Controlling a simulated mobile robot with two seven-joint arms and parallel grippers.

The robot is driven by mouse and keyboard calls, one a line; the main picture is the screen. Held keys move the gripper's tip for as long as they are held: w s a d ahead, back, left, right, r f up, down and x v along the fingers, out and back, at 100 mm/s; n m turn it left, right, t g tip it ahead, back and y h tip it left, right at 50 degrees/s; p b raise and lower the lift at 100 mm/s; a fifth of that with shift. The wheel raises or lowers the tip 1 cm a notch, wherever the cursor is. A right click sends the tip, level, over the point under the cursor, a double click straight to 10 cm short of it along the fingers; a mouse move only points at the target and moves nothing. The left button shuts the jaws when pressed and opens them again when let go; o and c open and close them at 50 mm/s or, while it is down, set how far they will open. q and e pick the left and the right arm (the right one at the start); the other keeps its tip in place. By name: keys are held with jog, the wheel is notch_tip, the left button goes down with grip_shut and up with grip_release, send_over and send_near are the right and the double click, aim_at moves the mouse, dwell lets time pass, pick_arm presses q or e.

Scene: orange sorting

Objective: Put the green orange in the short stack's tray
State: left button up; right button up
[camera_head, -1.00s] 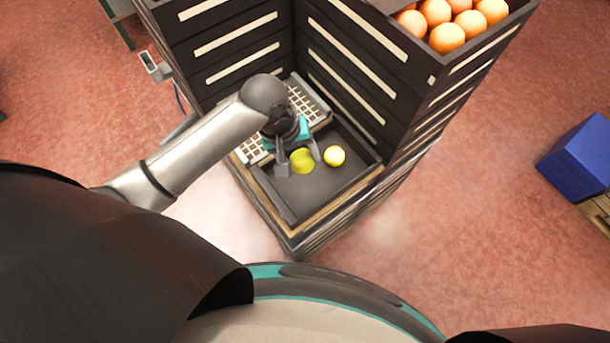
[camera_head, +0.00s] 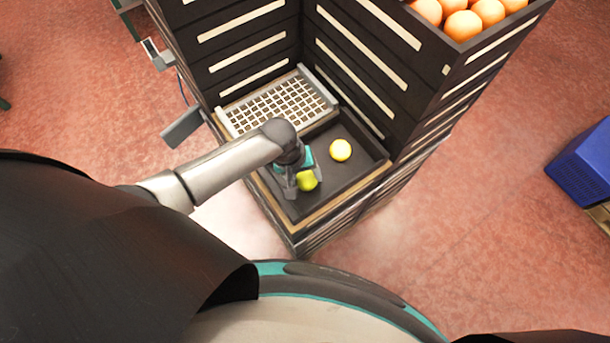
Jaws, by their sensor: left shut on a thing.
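The green orange (camera_head: 308,181) is yellow-green and sits between the fingers of my left gripper (camera_head: 305,187), which is shut on it. Both are over the near left part of the dark tray (camera_head: 345,185) on top of the short stack (camera_head: 318,238). I cannot tell whether the green orange touches the tray floor. A pale yellow orange (camera_head: 340,150) lies in the tray, to the right and farther back, apart from the gripper. My right gripper is not in view.
A light grid panel (camera_head: 280,104) lies at the tray's back left. Tall dark crate stacks rise behind (camera_head: 245,45) and to the right (camera_head: 375,60); the right one holds several oranges (camera_head: 463,25). A blue crate (camera_head: 585,165) stands at the far right.

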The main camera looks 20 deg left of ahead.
pick_arm(q)
jog(key=o, duration=1.4)
jog(key=shift+f, duration=0.1)
jog(key=p+v, duration=0.3)
jog(key=v, duration=0.9)
jog(key=shift+s, duration=0.1)
